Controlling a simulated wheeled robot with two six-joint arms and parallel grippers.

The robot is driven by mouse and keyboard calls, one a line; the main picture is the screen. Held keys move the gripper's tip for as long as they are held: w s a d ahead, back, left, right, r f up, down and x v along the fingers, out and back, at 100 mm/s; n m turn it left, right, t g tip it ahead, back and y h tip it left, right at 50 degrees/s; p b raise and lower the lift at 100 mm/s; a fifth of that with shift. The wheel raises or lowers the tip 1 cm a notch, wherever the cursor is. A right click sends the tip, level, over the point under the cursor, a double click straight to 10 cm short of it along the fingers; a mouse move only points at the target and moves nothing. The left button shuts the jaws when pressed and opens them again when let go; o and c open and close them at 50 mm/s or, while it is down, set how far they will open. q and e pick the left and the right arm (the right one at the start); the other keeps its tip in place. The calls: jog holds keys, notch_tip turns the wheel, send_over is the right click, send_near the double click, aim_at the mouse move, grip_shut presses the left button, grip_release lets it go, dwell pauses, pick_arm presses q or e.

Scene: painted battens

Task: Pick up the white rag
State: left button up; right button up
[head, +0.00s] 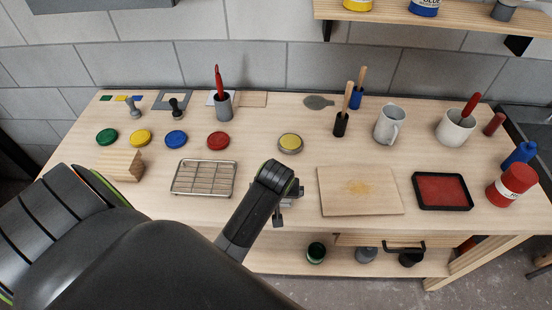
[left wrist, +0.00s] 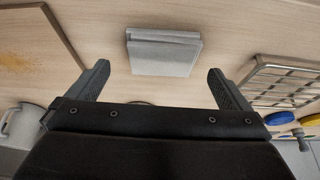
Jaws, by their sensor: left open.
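The white rag (left wrist: 165,52) is a folded, pale grey-white square lying on the wooden worktop in the left wrist view. My left gripper (left wrist: 158,70) is open and empty. Its two fingers stand apart on either side of the rag's near edge in that picture, with clear gaps, and I cannot tell how high they are above it. In the head view my left gripper (head: 280,216) points down at the front middle of the bench and hides most of the rag. My right gripper does not show.
A wire rack (head: 204,178) stands left of my left gripper, and a wooden board (head: 335,203) with yellow dust lies to its right. A yellow-topped tin (head: 290,143) is behind it. A black tray with red (head: 442,190) and a red can (head: 511,184) are farther right.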

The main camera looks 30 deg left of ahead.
pick_arm(q)
jog(key=shift+w+a+f+p, duration=0.15)
jog(key=shift+a+f+p, duration=0.15)
jog(key=shift+f, duration=0.1)
jog(key=p+x, duration=0.1)
jog(key=x, duration=0.2)
jog(key=shift+a+r, duration=0.1)
jog(key=shift+a, duration=0.05)
jog(key=shift+w+a+f, duration=0.1)
jog(key=shift+w+f, duration=0.2)
jog(key=shift+f, duration=0.35)
jog(key=c, duration=0.8)
jog(key=shift+r, duration=0.15)
